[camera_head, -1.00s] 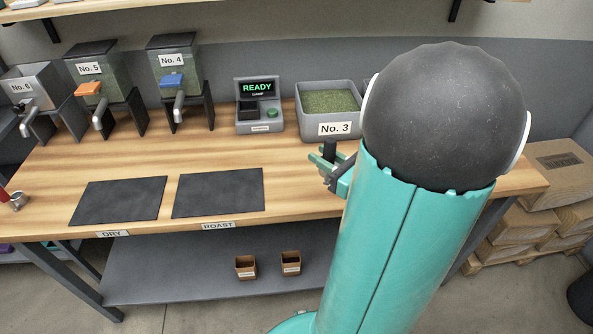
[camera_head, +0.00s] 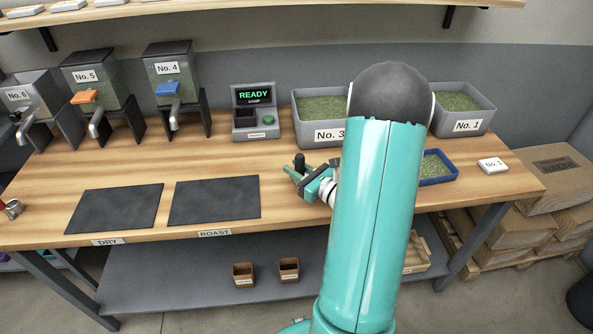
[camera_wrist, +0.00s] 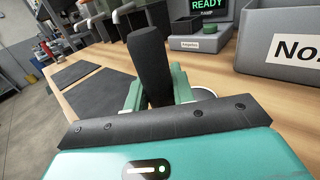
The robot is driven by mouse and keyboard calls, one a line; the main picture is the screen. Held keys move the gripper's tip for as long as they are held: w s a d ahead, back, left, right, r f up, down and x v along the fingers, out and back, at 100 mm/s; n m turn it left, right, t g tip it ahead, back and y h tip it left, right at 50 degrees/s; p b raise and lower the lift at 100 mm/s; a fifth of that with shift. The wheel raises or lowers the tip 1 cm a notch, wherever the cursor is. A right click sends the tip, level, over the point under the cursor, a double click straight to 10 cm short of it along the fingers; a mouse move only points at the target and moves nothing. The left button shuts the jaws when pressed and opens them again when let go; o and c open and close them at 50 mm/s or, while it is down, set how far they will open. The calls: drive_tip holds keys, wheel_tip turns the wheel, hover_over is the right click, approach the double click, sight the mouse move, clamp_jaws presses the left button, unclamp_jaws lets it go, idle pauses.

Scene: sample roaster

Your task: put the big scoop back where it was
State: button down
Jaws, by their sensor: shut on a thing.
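My gripper (camera_head: 302,178) is shut on a black upright handle (camera_head: 300,161), which I take to be the big scoop's. It is above the front part of the wooden bench (camera_head: 285,150), right of the ROAST mat (camera_head: 214,199) and in front of the No. 3 bin (camera_head: 315,136). In the wrist view the black handle (camera_wrist: 150,60) stands between the green fingers of my gripper (camera_wrist: 155,95). A pale rounded edge shows just right of the fingers; I cannot tell whether it is the scoop's bowl. The rest of the scoop is hidden.
The No. 1 bin (camera_head: 467,126), a blue tray of green beans (camera_head: 438,180) and a white card (camera_head: 492,165) are on the right. The READY machine (camera_head: 256,125) stands behind. My arm hides the area between the bins. The DRY mat (camera_head: 115,208) is bare.

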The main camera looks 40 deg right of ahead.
drive_tip(key=shift+f, duration=0.3)
drive_tip(key=shift+f, duration=0.15)
drive_tip(key=c, duration=1.2)
unclamp_jaws()
